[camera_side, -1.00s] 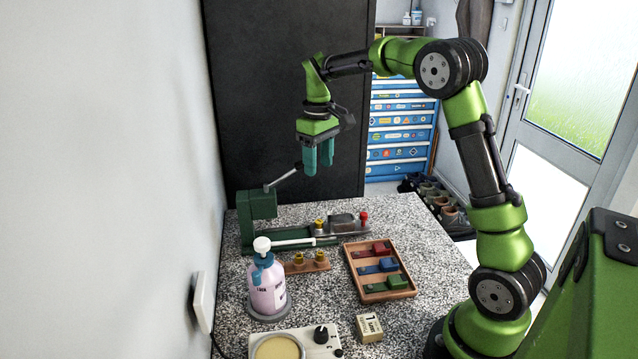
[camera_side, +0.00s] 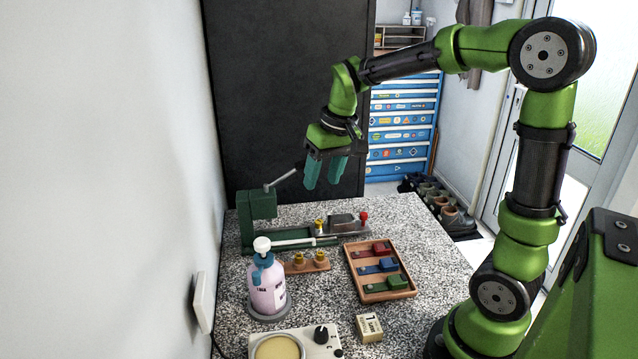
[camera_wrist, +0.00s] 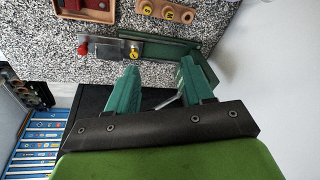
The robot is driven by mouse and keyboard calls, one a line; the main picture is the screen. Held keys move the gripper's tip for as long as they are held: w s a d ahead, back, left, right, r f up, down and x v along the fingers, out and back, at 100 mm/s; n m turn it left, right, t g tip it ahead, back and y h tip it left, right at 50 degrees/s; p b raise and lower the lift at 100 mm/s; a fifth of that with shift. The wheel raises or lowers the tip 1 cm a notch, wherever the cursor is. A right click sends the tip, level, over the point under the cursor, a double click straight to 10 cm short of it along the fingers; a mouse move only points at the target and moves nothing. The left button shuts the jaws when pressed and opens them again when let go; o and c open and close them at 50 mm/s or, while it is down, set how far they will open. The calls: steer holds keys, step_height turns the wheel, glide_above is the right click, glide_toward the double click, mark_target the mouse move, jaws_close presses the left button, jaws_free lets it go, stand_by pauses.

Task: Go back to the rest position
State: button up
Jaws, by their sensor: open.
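My gripper (camera_side: 323,184) is open and empty, with its two green fingers pointing down. It hangs in the air above the back of the speckled worktop (camera_side: 398,213), over the green bench device (camera_side: 258,206) with the metal lever. In the wrist view, my gripper (camera_wrist: 160,82) shows both fingers spread apart with nothing between them. Part of the green device (camera_wrist: 175,48) and its red knob (camera_wrist: 84,49) show beyond the fingers.
A wooden tray (camera_side: 352,267) with red, blue and green blocks sits on the worktop. A pump bottle (camera_side: 267,290), a small box (camera_side: 369,327) and a wooden strip with brass pieces (camera_side: 308,266) stand nearby. A blue drawer chest (camera_side: 402,130) is behind. The air around my gripper is clear.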

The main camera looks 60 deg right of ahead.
steer(key=s+a+r+t, duration=0.1)
steer(key=s+a+t, duration=0.1)
steer(key=s+a, duration=0.3)
steer(key=s+a+r+t+y, duration=0.1)
steer(key=s+a+r+t, duration=0.1)
steer(key=s+a, duration=0.3)
steer(key=shift+s+t, duration=0.3)
steer(key=shift+s, duration=1.35)
